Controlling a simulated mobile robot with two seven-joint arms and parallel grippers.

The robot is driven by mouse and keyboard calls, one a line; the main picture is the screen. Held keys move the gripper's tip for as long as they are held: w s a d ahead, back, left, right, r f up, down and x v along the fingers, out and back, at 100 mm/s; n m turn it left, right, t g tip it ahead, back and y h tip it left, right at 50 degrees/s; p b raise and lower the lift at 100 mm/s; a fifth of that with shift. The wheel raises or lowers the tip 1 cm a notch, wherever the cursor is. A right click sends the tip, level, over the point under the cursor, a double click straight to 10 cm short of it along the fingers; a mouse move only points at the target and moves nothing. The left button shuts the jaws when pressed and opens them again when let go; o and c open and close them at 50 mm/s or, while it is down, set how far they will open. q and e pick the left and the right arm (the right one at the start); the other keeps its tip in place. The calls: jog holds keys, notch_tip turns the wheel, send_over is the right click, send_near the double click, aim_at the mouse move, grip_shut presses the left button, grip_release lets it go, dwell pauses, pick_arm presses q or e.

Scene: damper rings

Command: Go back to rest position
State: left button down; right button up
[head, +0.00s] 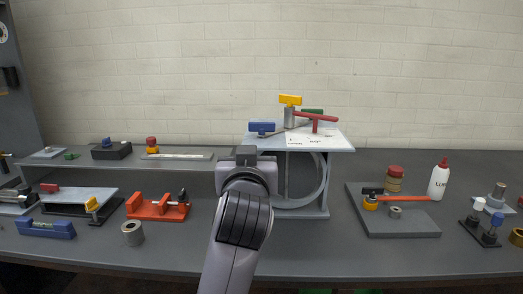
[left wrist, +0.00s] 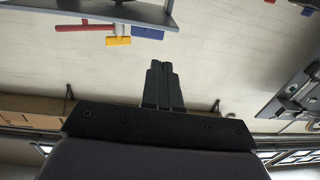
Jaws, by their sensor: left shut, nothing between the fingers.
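My left arm rises from the bottom middle of the head view, with the left gripper (head: 245,152) just left of the stand (head: 309,214). In the left wrist view the fingers (left wrist: 163,85) are together and hold nothing. My right gripper is in neither view. The stand has a pale top carrying a yellow-handled part (head: 290,100), a blue block (head: 262,127) and a red T-handle (head: 315,118). A large grey ring (head: 323,180) shows under the top, partly hidden by my arm. A small grey ring (head: 132,233) stands on the bench at left.
A grey board (head: 402,226) at right holds a hammer with an orange handle (head: 405,197) and a small ring (head: 395,212). A raised shelf (head: 190,182), an orange clamp (head: 158,208) and a blue level (head: 45,229) are at left.

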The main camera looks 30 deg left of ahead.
pick_arm(q)
jog(key=shift+s+d, duration=0.1)
jog(key=shift+s, duration=0.05)
jog(key=d+f+m+h+p, duration=0.1)
jog(key=d+f+m+h, duration=0.25)
jog(key=f, duration=0.75)
jog(key=d+f+m+h+p, duration=0.1)
jog(key=d+f+m+h, duration=0.25)
jog(key=f, duration=0.75)
jog(key=s+d+f+m+g+h, duration=0.1)
jog(key=s+d+f+g+h, duration=0.1)
jog(key=s+f, duration=0.7)
jog(key=s+d+f+m+g+h+p, duration=0.1)
jog(key=s+d+f+g+h, duration=0.1)
jog(key=s+f, duration=0.7)
jog(key=shift+s+d+f+g+h, duration=0.25)
jog(key=shift+s+f+g+h, duration=0.1)
jog(key=shift+f+h, duration=0.3)
